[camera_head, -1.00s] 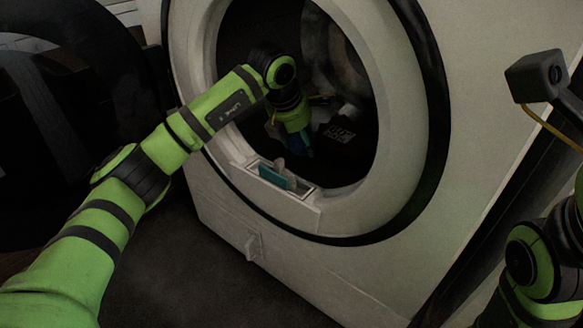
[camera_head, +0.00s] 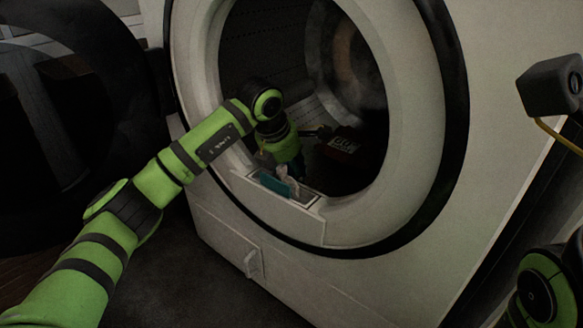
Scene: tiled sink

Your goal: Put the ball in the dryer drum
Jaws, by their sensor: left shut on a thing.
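The dryer drum (camera_head: 350,60) shows through the round open front of the white dryer, dark inside with a paler back wall. My left arm comes in from the left, and its gripper (camera_head: 292,172) points down at the lower left of the opening, just behind the front lip. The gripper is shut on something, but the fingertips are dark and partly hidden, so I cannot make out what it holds. I cannot make out a ball anywhere. My right gripper is out of the picture; only part of my right arm shows at the lower right.
The dryer's rim (camera_head: 420,190) surrounds the opening. A slot (camera_head: 307,197) with a teal piece (camera_head: 274,183) is set into the front lip below my left gripper. A dark red-and-black thing (camera_head: 342,144) shows inside the opening. Another dark round machine (camera_head: 75,100) stands at left.

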